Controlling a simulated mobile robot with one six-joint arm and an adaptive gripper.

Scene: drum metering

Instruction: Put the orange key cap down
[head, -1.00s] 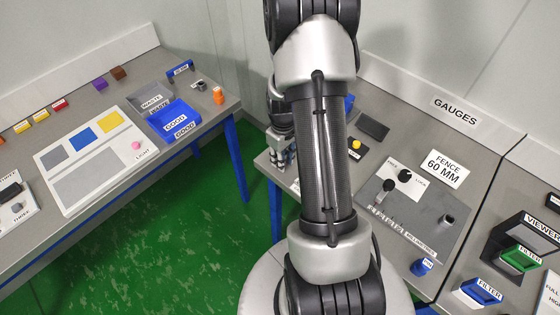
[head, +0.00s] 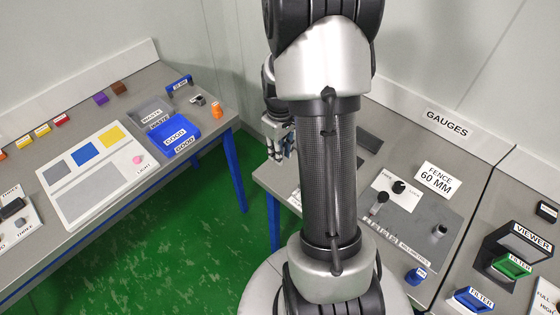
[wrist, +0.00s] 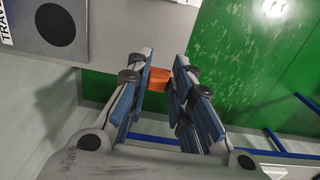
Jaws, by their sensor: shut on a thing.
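My gripper (wrist: 162,72) is shut on the orange key cap (wrist: 158,84), a small orange block between the fingertips in the wrist view. The fingers hide part of its sides. Beyond it are a grey bench edge and the green floor. In the head view my gripper (head: 280,143) shows only partly, left of my forearm, near the left corner of the gauges bench (head: 268,176). The cap cannot be made out there.
A separate orange piece (head: 216,111) stands at the right end of the left bench, near the blue GOOD bin (head: 176,134). A panel with a dark round spot (wrist: 57,24) lies at the wrist view's upper left. Green floor (head: 200,215) separates the benches.

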